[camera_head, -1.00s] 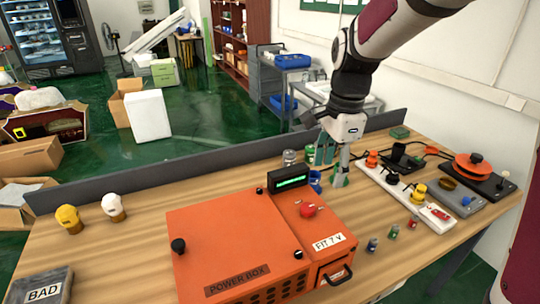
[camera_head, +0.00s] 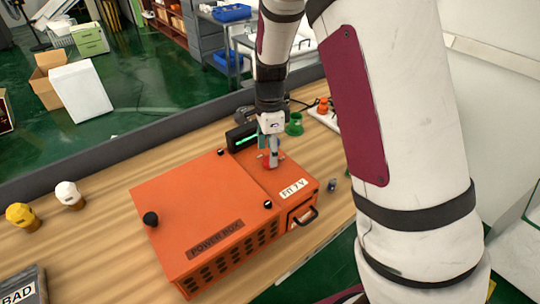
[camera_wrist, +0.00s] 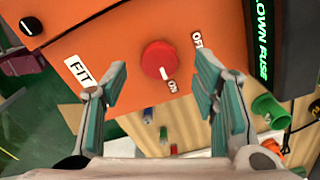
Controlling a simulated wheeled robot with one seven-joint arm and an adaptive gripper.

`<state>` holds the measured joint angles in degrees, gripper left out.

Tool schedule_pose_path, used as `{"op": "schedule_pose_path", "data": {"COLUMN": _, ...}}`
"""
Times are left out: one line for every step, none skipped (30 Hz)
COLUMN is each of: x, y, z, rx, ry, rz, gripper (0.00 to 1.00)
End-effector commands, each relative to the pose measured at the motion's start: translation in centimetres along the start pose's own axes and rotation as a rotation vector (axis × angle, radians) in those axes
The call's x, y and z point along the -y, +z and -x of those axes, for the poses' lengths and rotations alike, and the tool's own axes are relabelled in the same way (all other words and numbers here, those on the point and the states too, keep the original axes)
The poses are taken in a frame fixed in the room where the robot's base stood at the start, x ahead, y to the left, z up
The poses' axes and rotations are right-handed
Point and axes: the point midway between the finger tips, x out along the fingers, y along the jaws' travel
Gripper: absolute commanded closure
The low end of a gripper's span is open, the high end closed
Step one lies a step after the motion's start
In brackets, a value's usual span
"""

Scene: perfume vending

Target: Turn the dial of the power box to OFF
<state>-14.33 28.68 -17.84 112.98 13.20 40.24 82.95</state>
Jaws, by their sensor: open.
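The orange power box (camera_head: 190,205) sits on the wooden table. Its red dial (camera_wrist: 157,59) is on the top panel, between an ON label (camera_wrist: 172,86) and an OFF label (camera_wrist: 197,40) in the wrist view. The dial's white mark points at ON. My gripper (camera_head: 269,162) is over the dial in the head view and mostly hides it. In the wrist view my gripper (camera_wrist: 160,90) is open, its two fingers on either side of the dial with gaps. I cannot tell the height of the fingertips above the panel.
A lit display (camera_wrist: 264,40) reading "BLOWN FUSE" stands by the panel, close to the fingers. Black knobs (camera_head: 150,219) stick up from the box. A green cylinder (camera_head: 294,124) stands behind it.

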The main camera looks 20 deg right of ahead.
Motion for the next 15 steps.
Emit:
{"op": "schedule_pose_path", "data": {"x": -0.1, "y": -0.1, "z": -0.7, "rx": 0.000, "ry": 0.003, "rz": -0.001, "gripper": 0.46}}
{"op": "schedule_pose_path", "data": {"x": -0.1, "y": -0.1, "z": -1.1, "rx": 0.000, "ry": 0.002, "rz": -0.001, "gripper": 0.46}}
{"op": "schedule_pose_path", "data": {"x": -0.1, "y": 0.0, "z": -1.5, "rx": 0.000, "ry": 0.002, "rz": 0.000, "gripper": 0.46}}
{"op": "schedule_pose_path", "data": {"x": 0.0, "y": 0.0, "z": -1.7, "rx": 0.000, "ry": 0.002, "rz": 0.001, "gripper": 0.46}}
{"op": "schedule_pose_path", "data": {"x": 0.0, "y": 0.0, "z": -1.9, "rx": 0.000, "ry": 0.001, "rz": 0.001, "gripper": 0.46}}
{"op": "schedule_pose_path", "data": {"x": 0.0, "y": 0.0, "z": -2.2, "rx": 0.000, "ry": 0.000, "rz": 0.002, "gripper": 0.46}}
{"op": "schedule_pose_path", "data": {"x": 0.0, "y": 0.0, "z": -2.3, "rx": 0.000, "ry": 0.000, "rz": 0.002, "gripper": 0.46}}
{"op": "schedule_pose_path", "data": {"x": 0.0, "y": 0.0, "z": -2.4, "rx": 0.000, "ry": 0.000, "rz": 0.002, "gripper": 0.46}}
{"op": "schedule_pose_path", "data": {"x": 0.0, "y": 0.0, "z": -2.5, "rx": 0.000, "ry": 0.000, "rz": 0.001, "gripper": 0.46}}
{"op": "schedule_pose_path", "data": {"x": 0.0, "y": 0.0, "z": -2.5, "rx": 0.000, "ry": 0.000, "rz": 0.001, "gripper": 0.46}}
{"op": "schedule_pose_path", "data": {"x": 0.0, "y": 0.0, "z": -2.6, "rx": 0.000, "ry": 0.000, "rz": 0.001, "gripper": 0.46}}
{"op": "schedule_pose_path", "data": {"x": 0.0, "y": 0.0, "z": -2.6, "rx": 0.000, "ry": -0.001, "rz": 0.001, "gripper": 0.46}}
{"op": "schedule_pose_path", "data": {"x": 0.0, "y": 0.0, "z": -2.6, "rx": 0.000, "ry": -0.001, "rz": 0.001, "gripper": 0.46}}
{"op": "schedule_pose_path", "data": {"x": 0.0, "y": 0.0, "z": -2.6, "rx": 0.000, "ry": -0.001, "rz": 0.001, "gripper": 0.46}}
{"op": "schedule_pose_path", "data": {"x": 0.0, "y": 0.0, "z": -2.6, "rx": 0.000, "ry": -0.001, "rz": 0.001, "gripper": 0.46}}
